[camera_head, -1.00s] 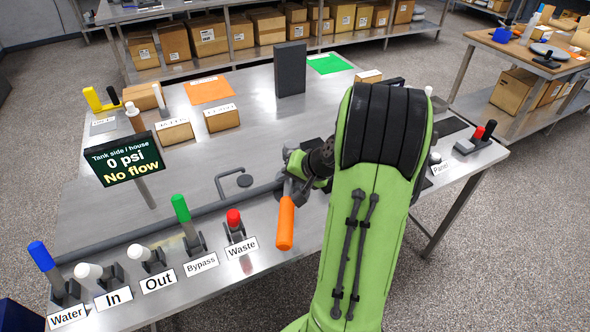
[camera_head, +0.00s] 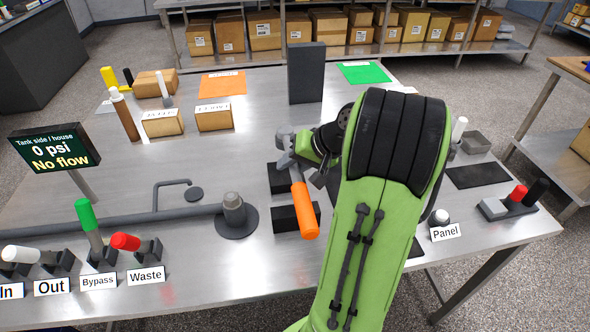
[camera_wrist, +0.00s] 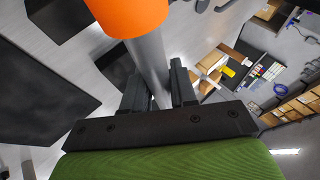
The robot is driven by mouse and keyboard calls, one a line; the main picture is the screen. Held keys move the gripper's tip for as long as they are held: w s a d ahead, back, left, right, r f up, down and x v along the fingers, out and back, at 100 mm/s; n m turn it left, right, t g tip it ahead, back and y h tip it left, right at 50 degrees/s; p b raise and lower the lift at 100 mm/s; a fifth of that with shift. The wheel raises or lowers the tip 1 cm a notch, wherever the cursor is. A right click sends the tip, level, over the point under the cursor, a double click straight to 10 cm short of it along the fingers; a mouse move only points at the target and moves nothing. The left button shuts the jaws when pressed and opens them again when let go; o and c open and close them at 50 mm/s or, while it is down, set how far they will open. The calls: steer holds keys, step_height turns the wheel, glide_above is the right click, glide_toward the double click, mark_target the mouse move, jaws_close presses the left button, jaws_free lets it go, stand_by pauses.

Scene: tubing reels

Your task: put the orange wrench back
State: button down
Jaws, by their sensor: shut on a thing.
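The orange wrench has an orange handle (camera_head: 306,211) and a grey shank and head (camera_head: 284,147). My gripper (camera_head: 303,150) is shut on its grey part. In the head view the handle points down toward the table's near edge. The wrist view shows the grey shank (camera_wrist: 149,62) between my fingers (camera_wrist: 160,92), with the orange handle beyond it. My arm hides the table just right of the gripper.
A grey pipe with an upright fitting (camera_head: 234,208) stands left of the wrench. Labelled levers, including the green Bypass lever (camera_head: 87,216), line the front left. A tall dark panel (camera_head: 306,73) stands behind. A black mat (camera_head: 478,176) lies at right. The table's middle left is mostly clear.

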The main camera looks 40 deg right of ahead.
step_height(320, 180, down, 10)
steer(key=b, duration=0.3)
steer(key=shift+a+r, duration=0.1)
steer(key=shift+b, duration=0.35)
steer(key=c, duration=0.9)
jaws_free()
